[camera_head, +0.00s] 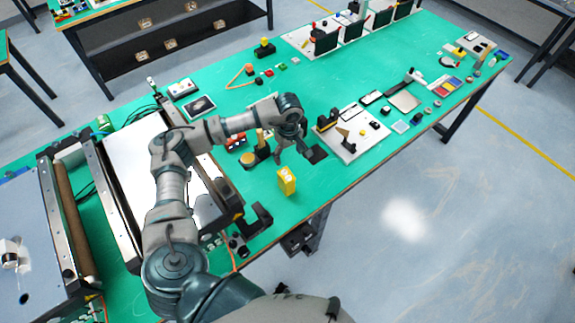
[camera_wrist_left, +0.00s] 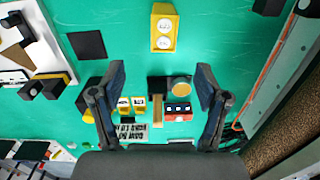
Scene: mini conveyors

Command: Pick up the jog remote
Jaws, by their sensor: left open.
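A yellow box with two round white buttons, which looks like the jog remote (camera_head: 286,181), stands on the green table near its front edge. In the left wrist view the yellow box (camera_wrist_left: 164,28) is at the top centre, beyond my fingertips and roughly midway between them. My left gripper (camera_head: 291,152) is open and empty, above the table and just behind the yellow box. Its two spread fingers also show in the left wrist view (camera_wrist_left: 160,75). Nothing touches the yellow box that I can see. My right gripper is in neither view.
A black square (camera_wrist_left: 87,45) lies beside the yellow box. A red block with buttons (camera_wrist_left: 177,112) and a round-topped piece (camera_wrist_left: 181,87) sit below my fingers. A white board with parts (camera_head: 350,147) is to the right. A conveyor (camera_head: 128,170) stands left.

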